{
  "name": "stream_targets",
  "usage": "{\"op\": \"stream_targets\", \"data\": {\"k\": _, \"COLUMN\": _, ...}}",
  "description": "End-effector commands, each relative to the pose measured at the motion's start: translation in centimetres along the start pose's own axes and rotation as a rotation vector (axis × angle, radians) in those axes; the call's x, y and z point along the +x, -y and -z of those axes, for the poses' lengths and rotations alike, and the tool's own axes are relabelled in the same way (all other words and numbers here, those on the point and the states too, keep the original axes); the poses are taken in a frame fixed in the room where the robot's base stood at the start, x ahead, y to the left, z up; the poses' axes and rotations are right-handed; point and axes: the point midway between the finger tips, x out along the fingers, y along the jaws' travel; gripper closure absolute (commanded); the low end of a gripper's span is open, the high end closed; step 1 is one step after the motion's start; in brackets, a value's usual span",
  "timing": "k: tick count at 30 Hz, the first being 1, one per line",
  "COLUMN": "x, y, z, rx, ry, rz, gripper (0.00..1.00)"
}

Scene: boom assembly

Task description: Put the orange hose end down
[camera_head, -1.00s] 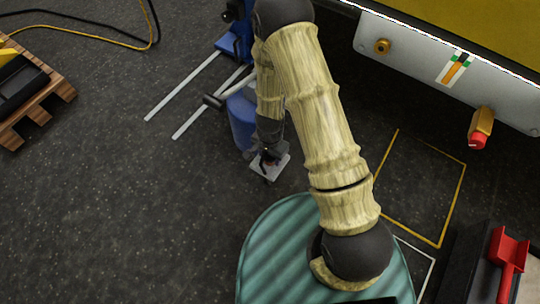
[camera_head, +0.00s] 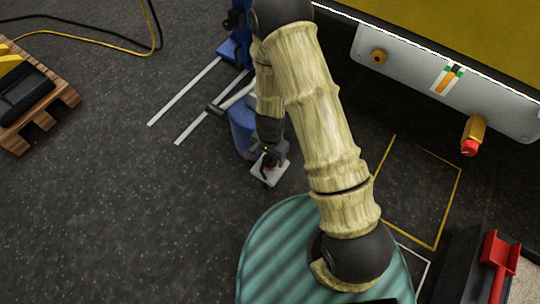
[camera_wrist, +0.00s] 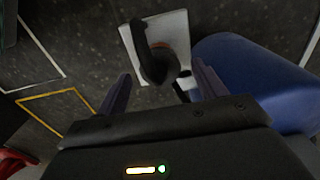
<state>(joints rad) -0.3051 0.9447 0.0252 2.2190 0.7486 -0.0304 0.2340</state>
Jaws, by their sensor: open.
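In the wrist view, a dark curved hose piece (camera_wrist: 153,58) with a little orange-red showing at its edge stands on a pale square plate (camera_wrist: 126,38). My gripper (camera_wrist: 162,72) is open. Its two fingers are apart, with the lower part of the dark piece showing in the gap between them. I cannot tell whether either finger touches it. In the head view, the pale plate (camera_head: 264,174) is below my gripper (camera_head: 271,156), and the hose piece is small and partly hidden there.
A blue rounded body (camera_wrist: 245,75) stands close to the right finger in the wrist view. A teal ribbed drum top (camera_head: 275,245) is in front. A wooden pallet (camera_head: 50,105) lies at left. A yellow floor outline (camera_head: 450,205) is at right.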

Motion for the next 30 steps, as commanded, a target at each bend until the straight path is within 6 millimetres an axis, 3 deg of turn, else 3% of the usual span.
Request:
{"op": "stream_targets", "data": {"k": 1, "x": -1.4, "y": 0.0, "z": 0.0, "rx": -0.001, "ry": 0.0, "rz": 0.0, "gripper": 0.3}}
{"op": "stream_targets", "data": {"k": 13, "x": -6.9, "y": 0.0, "z": 0.0, "rx": 0.0, "ry": -0.001, "rz": 0.001, "gripper": 0.3}}
{"op": "stream_targets", "data": {"k": 30, "x": -7.5, "y": 0.0, "z": 0.0, "rx": 0.0, "ry": 0.0, "rz": 0.0, "gripper": 0.3}}
